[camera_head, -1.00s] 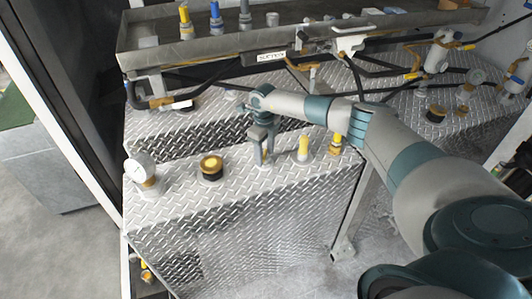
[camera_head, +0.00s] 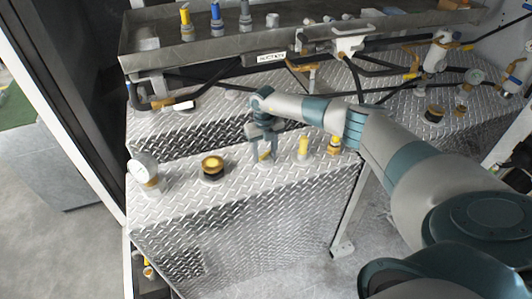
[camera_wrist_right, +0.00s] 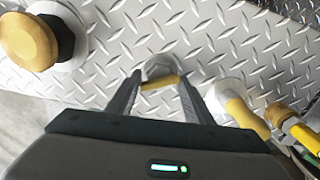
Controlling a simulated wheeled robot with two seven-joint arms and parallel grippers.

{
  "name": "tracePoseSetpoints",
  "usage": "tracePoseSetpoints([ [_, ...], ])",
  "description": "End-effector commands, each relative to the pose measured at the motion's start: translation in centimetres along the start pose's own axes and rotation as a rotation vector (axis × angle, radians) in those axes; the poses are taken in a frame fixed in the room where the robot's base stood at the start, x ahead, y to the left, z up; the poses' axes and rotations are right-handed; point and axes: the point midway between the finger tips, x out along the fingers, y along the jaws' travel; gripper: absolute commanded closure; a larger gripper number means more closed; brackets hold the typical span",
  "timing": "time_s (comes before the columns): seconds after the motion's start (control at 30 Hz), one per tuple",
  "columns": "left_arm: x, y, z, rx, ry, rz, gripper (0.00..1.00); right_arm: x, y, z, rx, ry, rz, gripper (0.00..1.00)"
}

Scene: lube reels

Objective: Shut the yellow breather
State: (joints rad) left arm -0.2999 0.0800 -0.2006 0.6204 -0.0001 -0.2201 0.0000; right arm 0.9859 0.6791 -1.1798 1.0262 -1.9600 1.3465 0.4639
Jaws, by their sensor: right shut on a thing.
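The yellow handle (camera_wrist_right: 162,82) sits on a round grey fitting (camera_wrist_right: 158,68) on the tank top. I take it to be the yellow breather. My right gripper (camera_head: 264,155) points down over it, and a bit of yellow shows between the fingers in the head view. In the right wrist view my right gripper (camera_wrist_right: 160,88) has one finger at each end of the handle and is shut on it. The fingertips partly hide the fitting. My left gripper is not in view.
A yellow lever (camera_head: 303,148) and a yellow-orange fitting (camera_head: 335,145) stand close on the right. A grey tray (camera_head: 215,45) with hoses below is behind.

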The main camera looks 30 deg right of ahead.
Motion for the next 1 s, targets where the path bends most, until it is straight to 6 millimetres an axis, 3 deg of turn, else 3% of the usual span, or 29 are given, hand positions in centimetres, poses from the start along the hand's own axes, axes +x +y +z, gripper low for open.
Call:
tracePoseSetpoints([
  [0.17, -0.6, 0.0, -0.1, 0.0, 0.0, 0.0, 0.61, -0.5, -0.1, 0.3, 0.072, -0.008, 0.001, 0.75],
  [0.53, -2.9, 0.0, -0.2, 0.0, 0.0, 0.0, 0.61, -0.6, 0.0, 0.3, 0.455, -0.008, 0.002, 0.75],
  [0.87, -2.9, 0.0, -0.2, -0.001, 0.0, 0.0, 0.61, -0.3, -0.1, 0.3, 0.504, -0.008, 0.002, 0.75],
  [0.9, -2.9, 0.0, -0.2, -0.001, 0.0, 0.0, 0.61, -0.3, -0.1, 0.3, 0.503, -0.007, 0.002, 0.44],
  [0.97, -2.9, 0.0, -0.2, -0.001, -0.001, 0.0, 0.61, -0.3, 0.0, 0.3, 0.503, -0.006, 0.002, 0.32],
  [1.0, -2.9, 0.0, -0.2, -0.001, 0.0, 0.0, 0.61, -0.2, 0.0, 0.2, 0.502, -0.006, 0.002, 0.32],
])
